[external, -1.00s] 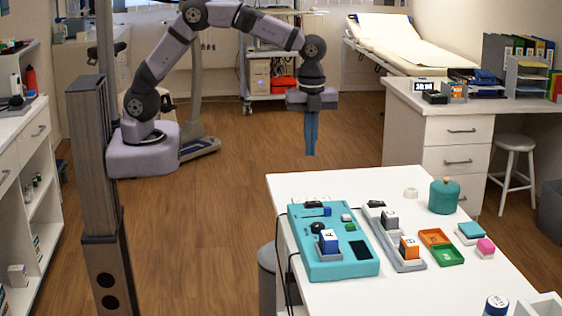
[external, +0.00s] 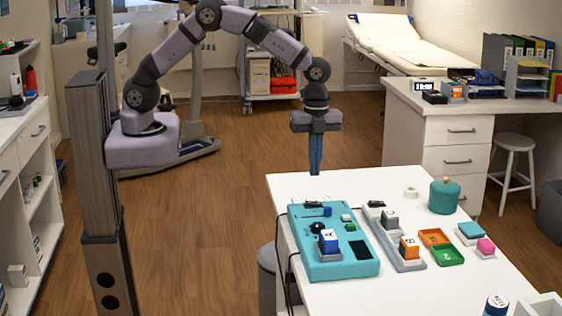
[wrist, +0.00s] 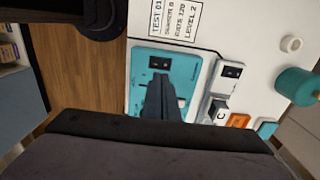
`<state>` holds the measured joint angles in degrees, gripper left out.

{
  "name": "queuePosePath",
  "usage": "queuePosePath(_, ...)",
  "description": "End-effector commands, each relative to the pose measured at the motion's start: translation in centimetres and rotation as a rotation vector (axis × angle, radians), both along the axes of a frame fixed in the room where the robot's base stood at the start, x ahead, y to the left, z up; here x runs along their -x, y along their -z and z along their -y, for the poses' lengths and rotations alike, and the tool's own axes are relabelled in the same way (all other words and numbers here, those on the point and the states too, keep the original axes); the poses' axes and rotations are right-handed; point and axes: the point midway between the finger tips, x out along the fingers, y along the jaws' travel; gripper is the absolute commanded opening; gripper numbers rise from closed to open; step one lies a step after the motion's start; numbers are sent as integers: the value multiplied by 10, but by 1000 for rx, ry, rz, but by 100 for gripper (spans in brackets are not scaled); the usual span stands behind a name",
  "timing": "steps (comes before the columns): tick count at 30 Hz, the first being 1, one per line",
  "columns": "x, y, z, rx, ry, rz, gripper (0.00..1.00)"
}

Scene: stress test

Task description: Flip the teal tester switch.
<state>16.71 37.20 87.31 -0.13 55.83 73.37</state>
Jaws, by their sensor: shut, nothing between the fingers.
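The teal tester (external: 345,270) lies flat on the white table. Its black switch (external: 313,205) is at the far edge; it also shows in the wrist view (wrist: 159,63), but which way it is tipped is too small to tell. A blue lettered block (external: 328,241) sits in a holder on the tester's near part. My gripper (external: 315,172) points straight down, blue fingers together and empty, above and beyond the tester's far edge in the external view. In the wrist view, the fingers (wrist: 159,80) cover the tester's middle, their tips just below the switch in the picture.
A grey strip (external: 408,264) beside the tester has a similar black switch (external: 375,204) and lettered blocks. Orange (external: 434,237) and green (external: 448,255) trays, a teal jar (external: 444,196) and a white ring (external: 411,192) are farther right. Cables run along the table's left edge.

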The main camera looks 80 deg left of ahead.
Motion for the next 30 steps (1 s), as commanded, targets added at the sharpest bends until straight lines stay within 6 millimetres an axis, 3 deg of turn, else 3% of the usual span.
queuePosePath(17,-3,-5,0,0,0,0,0)
queuePosePath(30,-12,-50,0,2,0,5,0)
